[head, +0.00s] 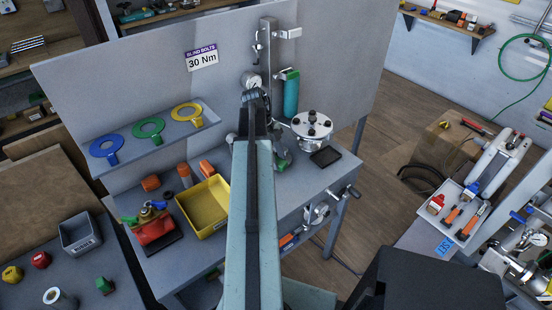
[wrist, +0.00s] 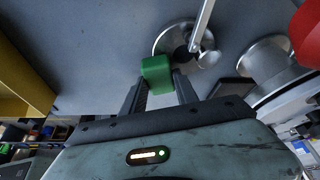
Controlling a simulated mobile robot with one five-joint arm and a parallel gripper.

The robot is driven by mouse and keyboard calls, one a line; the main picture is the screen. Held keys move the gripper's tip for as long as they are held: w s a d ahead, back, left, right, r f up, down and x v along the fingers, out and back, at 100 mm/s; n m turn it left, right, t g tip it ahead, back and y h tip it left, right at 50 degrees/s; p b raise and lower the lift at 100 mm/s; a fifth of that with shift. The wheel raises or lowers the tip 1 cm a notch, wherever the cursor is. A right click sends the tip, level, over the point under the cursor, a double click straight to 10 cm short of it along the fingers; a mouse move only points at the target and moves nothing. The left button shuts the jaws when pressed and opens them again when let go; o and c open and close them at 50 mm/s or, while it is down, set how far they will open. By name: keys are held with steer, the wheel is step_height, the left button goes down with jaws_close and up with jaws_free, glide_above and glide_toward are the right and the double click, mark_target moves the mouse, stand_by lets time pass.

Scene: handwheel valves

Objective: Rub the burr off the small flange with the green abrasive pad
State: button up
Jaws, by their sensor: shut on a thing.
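The green abrasive pad (wrist: 156,73) is a small green block between the fingertips of my gripper (wrist: 158,88) in the wrist view. My gripper is shut on it. Just beyond the pad is a round metal disc (wrist: 162,42) on the bench, with a bright rod and a small knob across it. Whether the pad touches the disc I cannot tell. A larger metal flanged body (wrist: 268,60) stands to the right. Which of these is the small flange is not clear, and no burr can be made out. In the head view my arm hides most of this spot.
A yellow bin (head: 204,207) stands on the bench left of my arm. The flanged body with black knobs (head: 312,124) and a dark tray (head: 325,157) are to the right. A post (head: 268,45) and a teal cylinder (head: 291,95) stand behind. Coloured rings lie on a shelf (head: 165,140).

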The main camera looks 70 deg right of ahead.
steer(key=shift+w+d, duration=0.2)
steer(key=shift+w, duration=0.4)
steer(key=shift+w+d, duration=0.15)
steer(key=shift+w, duration=0.4)
steer(key=shift+s+a, duration=0.2)
steer(key=shift+s, duration=0.4)
steer(key=shift+s+a, duration=0.2)
steer(key=shift+s, duration=0.4)
steer(key=shift+w+d, duration=0.1)
steer(key=shift+w+d, duration=0.15)
steer(key=shift+w, duration=0.4)
steer(key=shift+w+d, duration=0.15)
steer(key=shift+w, duration=0.4)
steer(key=shift+s, duration=0.15)
steer(key=shift+s+a, duration=0.2)
steer(key=shift+s, duration=0.35)
steer(key=shift+s+a, duration=0.15)
steer(key=shift+s, duration=0.35)
